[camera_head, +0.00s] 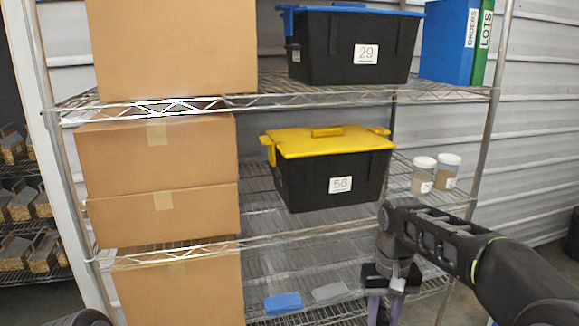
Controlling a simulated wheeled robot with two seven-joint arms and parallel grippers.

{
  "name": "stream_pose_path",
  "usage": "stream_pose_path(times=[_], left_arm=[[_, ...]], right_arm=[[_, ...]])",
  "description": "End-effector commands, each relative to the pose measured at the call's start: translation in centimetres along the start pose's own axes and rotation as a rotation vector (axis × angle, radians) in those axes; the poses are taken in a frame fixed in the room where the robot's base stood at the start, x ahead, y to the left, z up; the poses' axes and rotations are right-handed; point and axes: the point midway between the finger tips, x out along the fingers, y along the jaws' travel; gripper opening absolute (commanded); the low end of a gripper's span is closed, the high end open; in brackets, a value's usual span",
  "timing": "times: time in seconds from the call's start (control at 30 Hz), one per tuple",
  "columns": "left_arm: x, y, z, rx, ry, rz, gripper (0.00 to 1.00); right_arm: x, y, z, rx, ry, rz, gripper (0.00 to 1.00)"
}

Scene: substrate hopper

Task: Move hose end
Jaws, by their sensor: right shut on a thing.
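My right gripper (384,312) hangs low in front of the wire rack, with its fingers pointing down and cut off by the bottom edge. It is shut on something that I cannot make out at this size. Purple parts show at the fingers, and a small light grey piece is at the gripper's body. I cannot pick out the hose or its end in this view. My left gripper is not in view.
A wire rack (330,236) holds cardboard boxes (160,155), a blue-lidded bin (365,55), a yellow-lidded bin (333,175), two jars (435,174) and binders (452,42). Blue and grey flat items (284,302) lie low, left of my right gripper. Bagged blocks (20,205) stand at far left.

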Motion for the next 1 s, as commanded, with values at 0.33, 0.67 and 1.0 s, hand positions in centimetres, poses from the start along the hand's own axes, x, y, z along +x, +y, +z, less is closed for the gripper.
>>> stream_pose_path(times=[0.33, 0.67, 1.0], left_arm=[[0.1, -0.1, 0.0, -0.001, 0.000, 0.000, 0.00], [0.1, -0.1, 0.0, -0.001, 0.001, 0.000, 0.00], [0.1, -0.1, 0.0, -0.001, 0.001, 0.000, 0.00]], right_arm=[[1.4, 0.1, 0.2, 0.000, -0.003, 0.002, 0.00], [9.0, 0.0, 2.0, 0.001, 0.000, 0.000, 0.00], [9.1, 0.0, 2.0, 0.000, 0.002, 0.000, 0.00]])
